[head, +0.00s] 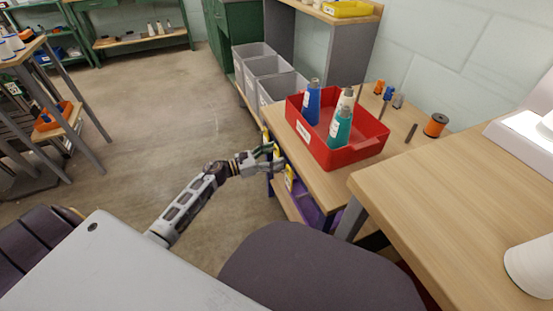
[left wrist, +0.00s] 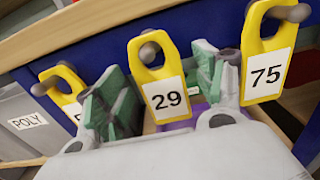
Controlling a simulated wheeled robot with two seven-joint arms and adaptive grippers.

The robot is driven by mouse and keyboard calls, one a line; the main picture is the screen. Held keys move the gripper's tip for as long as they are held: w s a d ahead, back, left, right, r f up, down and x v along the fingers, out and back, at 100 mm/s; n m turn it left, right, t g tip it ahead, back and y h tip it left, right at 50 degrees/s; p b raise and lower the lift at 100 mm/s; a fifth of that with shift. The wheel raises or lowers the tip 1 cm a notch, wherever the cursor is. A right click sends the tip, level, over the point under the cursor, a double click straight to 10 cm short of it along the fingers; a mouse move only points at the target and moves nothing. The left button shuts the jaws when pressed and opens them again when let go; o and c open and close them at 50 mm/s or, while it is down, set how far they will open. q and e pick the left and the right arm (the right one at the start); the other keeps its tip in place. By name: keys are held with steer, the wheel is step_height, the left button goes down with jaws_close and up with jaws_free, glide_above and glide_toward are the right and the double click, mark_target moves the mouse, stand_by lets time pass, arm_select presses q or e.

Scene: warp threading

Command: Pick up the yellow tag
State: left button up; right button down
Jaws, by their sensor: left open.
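Several yellow tags hang on grey pegs along a blue panel at the table's edge. In the left wrist view, the tag marked 29 (left wrist: 165,97) hangs in the middle, the tag marked 75 (left wrist: 267,66) at the right. A third tag (left wrist: 64,88) at the left is partly hidden by a finger. My left gripper (head: 268,160) is open. In the left wrist view its green-padded fingers stand on either side of the 29 tag, with no grip visible. In the head view, a small yellow tag (head: 289,178) shows beside the gripper. My right gripper is out of view.
A red bin (head: 357,153) with several thread cones stands on the wooden table above the tags. Grey bins (head: 272,84) stand behind, and a dark seat (head: 315,265) is in front. Open floor (head: 180,110) lies left of my left gripper.

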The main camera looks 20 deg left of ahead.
arm_select(q)
steer(key=c, duration=1)
steer(key=shift+o, duration=0.2)
steer(key=shift+r, duration=0.2)
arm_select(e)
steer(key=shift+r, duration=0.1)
